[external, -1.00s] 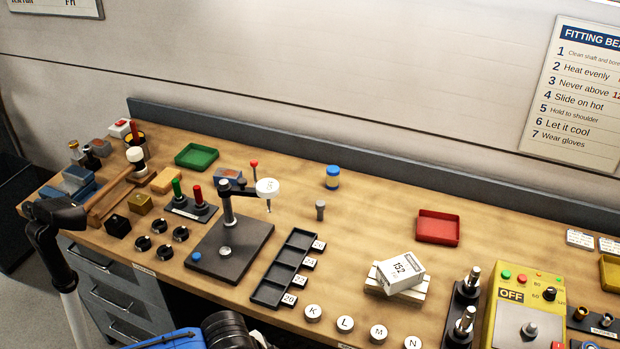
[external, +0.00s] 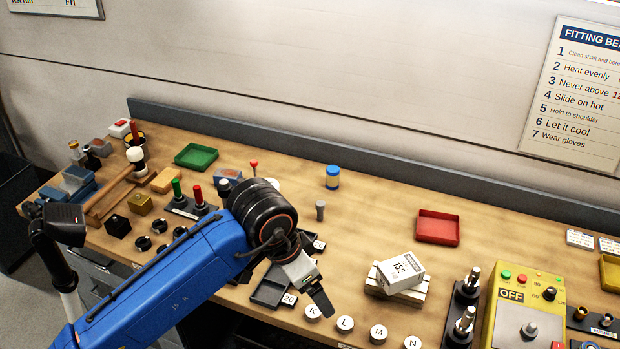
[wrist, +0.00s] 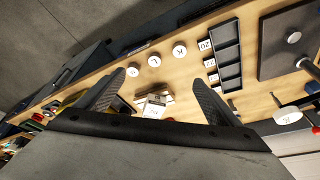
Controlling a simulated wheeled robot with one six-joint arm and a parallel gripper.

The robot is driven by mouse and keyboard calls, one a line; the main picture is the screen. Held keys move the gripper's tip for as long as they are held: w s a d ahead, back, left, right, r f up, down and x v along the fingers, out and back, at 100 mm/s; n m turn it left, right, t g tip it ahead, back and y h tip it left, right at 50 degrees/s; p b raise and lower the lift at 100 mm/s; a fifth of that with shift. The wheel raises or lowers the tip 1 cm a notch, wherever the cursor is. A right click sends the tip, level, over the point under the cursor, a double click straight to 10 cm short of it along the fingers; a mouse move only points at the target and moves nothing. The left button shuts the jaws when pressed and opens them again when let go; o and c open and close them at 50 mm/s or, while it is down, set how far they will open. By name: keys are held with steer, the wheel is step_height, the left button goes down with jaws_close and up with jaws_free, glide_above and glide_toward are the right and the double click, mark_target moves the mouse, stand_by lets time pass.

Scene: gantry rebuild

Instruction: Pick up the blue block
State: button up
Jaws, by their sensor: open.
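My gripper (external: 312,285) hangs over the front of the bench, just right of the black compartment tray; its jaws (wrist: 159,78) are open and empty in the wrist view. No plain bright blue block is clear in any view. Larger blue-grey blocky pieces (external: 77,180) sit at the far left of the bench. A jar with a blue lid (external: 332,177) stands at the back middle. None of these is near my gripper.
The black tray (wrist: 240,60) lies beside the dark press plate (wrist: 270,55). A white box (external: 401,270) marked 152 rests on a slatted stand to the right of my gripper. Round lettered discs (external: 345,323) line the front edge. A red tray (external: 438,227) stands behind.

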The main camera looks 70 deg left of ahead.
steer(key=w+a+r+n+g, duration=0.15)
steer(key=w+a, duration=0.25)
steer(key=a, duration=0.7)
steer(key=w+a+r+n, duration=0.15)
steer(key=w+a, duration=0.25)
steer(key=a, duration=0.6)
steer(key=w+a+n+g, duration=0.1)
steer(key=w+a+n, duration=0.15)
steer(key=a, duration=0.85)
steer(key=n+g, duration=0.2)
steer(key=n, duration=0.2)
glide_toward(227, 173)
steer(key=shift+m+t+h, duration=0.25)
steer(key=shift+h, duration=0.15)
steer(key=shift+s+a+f, duration=0.1)
steer(key=shift+a+f, duration=0.05)
steer(key=shift+f, duration=2.5)
steer(key=shift+s+a+f, duration=0.1)
steer(key=shift+a+f, duration=0.1)
steer(key=shift+f, duration=2.45)
steer(key=c, duration=1.6)
